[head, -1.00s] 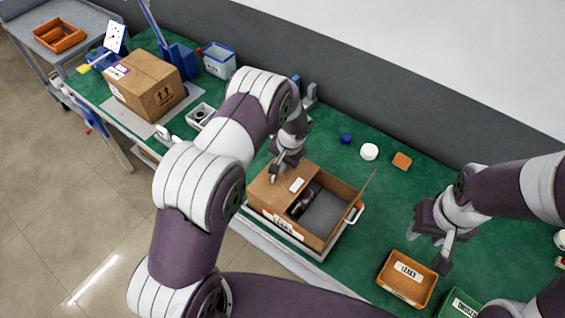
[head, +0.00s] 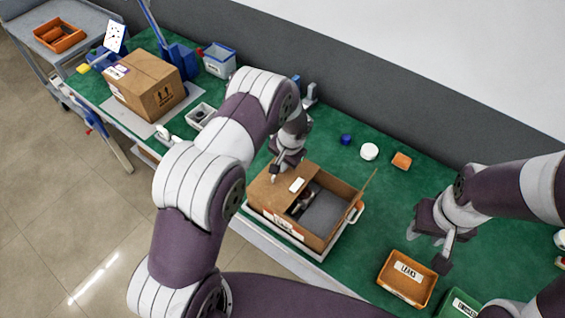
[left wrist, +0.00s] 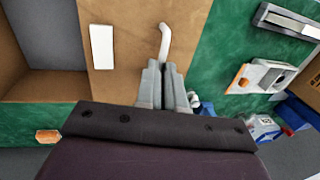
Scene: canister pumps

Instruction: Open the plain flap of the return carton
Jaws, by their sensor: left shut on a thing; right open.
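The return carton (head: 325,238) is an open-topped brown box on a white tray. A brown flap (head: 269,190) with a white label (head: 297,185) lies flat over its left part. Another flap (head: 368,190), with no label visible, stands up at its right side. Grey lining and a dark item show inside. My left gripper (head: 277,174) is over the flat flap near the carton's back-left corner. In the left wrist view its fingers (left wrist: 163,75) are shut on a pale hooked piece (left wrist: 165,40) above the brown panel. My right gripper (head: 442,258) is open and empty, right of the carton.
An orange LEAKS bin (head: 407,280) and a green bin (head: 460,303) stand at the front right. A white round item (head: 369,151), a blue cap (head: 345,139) and an orange block (head: 401,160) lie behind the carton. A closed carton (head: 146,85) stands at the left.

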